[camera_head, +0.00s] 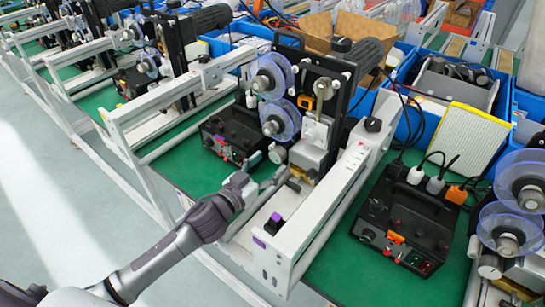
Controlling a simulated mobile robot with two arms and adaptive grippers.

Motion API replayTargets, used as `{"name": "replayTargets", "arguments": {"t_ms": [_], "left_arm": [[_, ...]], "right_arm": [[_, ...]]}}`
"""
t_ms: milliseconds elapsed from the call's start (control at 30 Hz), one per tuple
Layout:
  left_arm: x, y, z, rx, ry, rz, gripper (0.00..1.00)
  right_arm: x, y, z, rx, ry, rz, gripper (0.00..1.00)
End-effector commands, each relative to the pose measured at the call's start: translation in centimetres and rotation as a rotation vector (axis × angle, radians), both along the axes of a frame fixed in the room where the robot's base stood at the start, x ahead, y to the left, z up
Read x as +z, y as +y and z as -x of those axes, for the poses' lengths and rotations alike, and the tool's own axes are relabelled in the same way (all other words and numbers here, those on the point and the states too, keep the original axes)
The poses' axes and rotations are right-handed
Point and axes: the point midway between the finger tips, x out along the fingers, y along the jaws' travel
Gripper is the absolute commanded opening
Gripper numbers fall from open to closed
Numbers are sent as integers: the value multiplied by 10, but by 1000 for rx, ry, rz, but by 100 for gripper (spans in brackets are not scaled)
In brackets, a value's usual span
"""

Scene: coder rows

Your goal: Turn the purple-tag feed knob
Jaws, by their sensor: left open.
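A small dark knob with a purple tag (274,223) sits on top of the near end of a white machine rail (300,218). My left gripper (284,179) reaches in from the lower left, just above and beyond this knob in the picture, close to the machine's metal block. It is open, with nothing seen between its fingers, and appears apart from the knob. My right gripper is not in view.
A coder machine with clear reels (280,120) stands behind the gripper. Black control boxes (235,132) and (405,222) sit on the green bench at either side. Another black knob (373,125) is on the rail's far end. Blue bins stand behind.

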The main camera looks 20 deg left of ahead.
Motion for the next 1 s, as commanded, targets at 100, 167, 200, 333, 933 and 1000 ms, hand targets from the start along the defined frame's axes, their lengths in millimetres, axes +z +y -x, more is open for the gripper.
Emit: {"name": "replayTargets", "arguments": {"t_ms": [100,167,200,333,933,1000], "left_arm": [[1,-5,-14,1,0,2,69],[0,-7,-18,1,0,1,69],[0,-7,-20,1,0,0,69],[0,-8,-23,1,0,0,69],[-1,-8,-22,0,0,0,10],[-1,-8,-22,0,-1,-2,10]], "right_arm": [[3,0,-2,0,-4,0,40],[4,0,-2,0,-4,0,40],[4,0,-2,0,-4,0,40],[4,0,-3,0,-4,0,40],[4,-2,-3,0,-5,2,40],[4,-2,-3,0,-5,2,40]]}}
